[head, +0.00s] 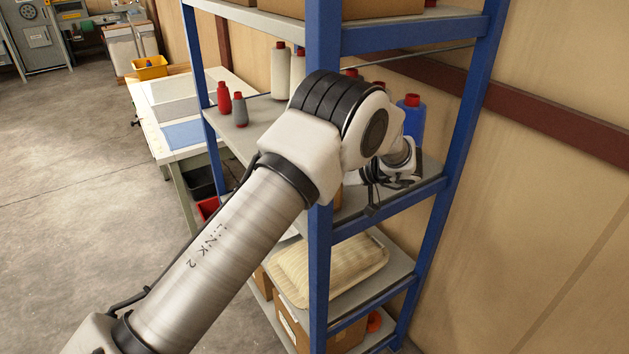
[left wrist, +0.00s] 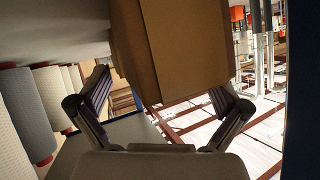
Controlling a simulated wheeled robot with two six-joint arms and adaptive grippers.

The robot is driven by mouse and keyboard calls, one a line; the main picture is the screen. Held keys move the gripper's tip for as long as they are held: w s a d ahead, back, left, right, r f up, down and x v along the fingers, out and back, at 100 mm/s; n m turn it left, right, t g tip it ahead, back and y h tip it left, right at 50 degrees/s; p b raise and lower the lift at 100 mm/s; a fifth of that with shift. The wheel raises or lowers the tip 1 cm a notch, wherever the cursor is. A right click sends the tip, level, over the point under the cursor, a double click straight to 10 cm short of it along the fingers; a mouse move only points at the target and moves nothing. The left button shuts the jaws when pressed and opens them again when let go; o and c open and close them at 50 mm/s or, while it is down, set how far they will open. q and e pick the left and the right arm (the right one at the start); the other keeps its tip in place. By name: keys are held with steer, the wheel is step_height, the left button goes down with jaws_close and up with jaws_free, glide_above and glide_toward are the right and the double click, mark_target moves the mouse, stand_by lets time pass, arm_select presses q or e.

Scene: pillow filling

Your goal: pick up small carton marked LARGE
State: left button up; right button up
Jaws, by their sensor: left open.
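A brown carton (left wrist: 180,45) fills the upper middle of the left wrist view, with one edge toward me. No marking on it is legible. My left gripper (left wrist: 160,98) is open, with one finger on each side of the carton's lower part in that view. I cannot tell whether either finger touches it. In the head view my left arm reaches into the blue-framed shelf rack, and the gripper (head: 385,185) is partly hidden behind the wrist. The carton is mostly or wholly hidden there by my arm. My right gripper is not in view.
Blue posts (head: 320,265) frame the rack closely around my arm. Thread cones (head: 281,70) and a blue spool (head: 411,118) stand on the middle shelf. A striped pillow (head: 328,268) lies below, above a lower carton (head: 292,330). A white table (head: 165,112) stands at the left.

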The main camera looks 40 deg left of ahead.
arm_select(q)
steer(key=shift+a+f, duration=0.15)
steer(key=shift+a, duration=0.15)
steer(key=shift+s+d, duration=0.1)
steer(key=shift+s, duration=0.05)
steer(key=shift+d+r, duration=0.2)
steer(key=shift+d, duration=0.05)
steer(key=c, duration=0.4)
steer(key=shift+d+r, duration=0.1)
steer(key=shift+d, duration=0.2)
steer(key=c, duration=0.7)
steer(key=shift+a, duration=0.2)
steer(key=shift+c, duration=0.2)
